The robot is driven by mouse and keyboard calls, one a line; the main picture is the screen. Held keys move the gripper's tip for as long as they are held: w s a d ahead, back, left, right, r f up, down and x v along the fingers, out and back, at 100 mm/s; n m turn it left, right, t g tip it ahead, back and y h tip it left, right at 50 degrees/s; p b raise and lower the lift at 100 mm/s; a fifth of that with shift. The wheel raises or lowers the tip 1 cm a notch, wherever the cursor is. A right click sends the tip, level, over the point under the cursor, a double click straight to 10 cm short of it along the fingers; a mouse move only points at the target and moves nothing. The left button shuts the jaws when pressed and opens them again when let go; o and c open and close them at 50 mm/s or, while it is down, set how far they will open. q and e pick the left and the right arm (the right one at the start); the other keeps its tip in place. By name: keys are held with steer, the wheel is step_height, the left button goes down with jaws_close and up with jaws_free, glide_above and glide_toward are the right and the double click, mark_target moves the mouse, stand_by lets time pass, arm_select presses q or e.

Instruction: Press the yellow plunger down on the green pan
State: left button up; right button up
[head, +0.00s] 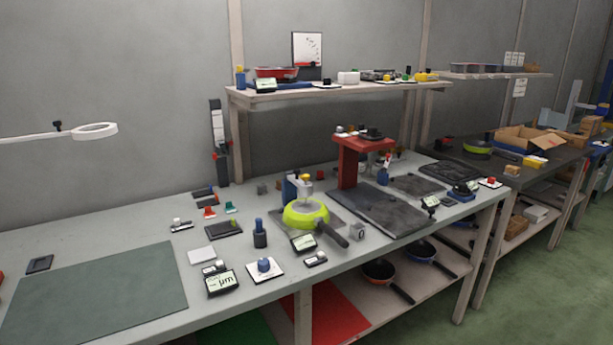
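The green pan (292,218) sits on a dark plate on the workbench, its black handle (331,235) pointing toward the front right. A blue and grey press fixture (290,189) stands behind it. A small yellow part (306,177), which looks like the plunger, sits at the fixture's top, above a grey body over the pan. I cannot tell whether the plunger is raised or touching the pan. Neither of my grippers is in view.
A red stand (349,165) and a dark slab (381,209) are right of the pan. Gauges, including a µm display (222,282), and a blue knob (264,265) lie in front. A green mat (95,295) leaves clear room at left. A shelf (330,90) hangs behind.

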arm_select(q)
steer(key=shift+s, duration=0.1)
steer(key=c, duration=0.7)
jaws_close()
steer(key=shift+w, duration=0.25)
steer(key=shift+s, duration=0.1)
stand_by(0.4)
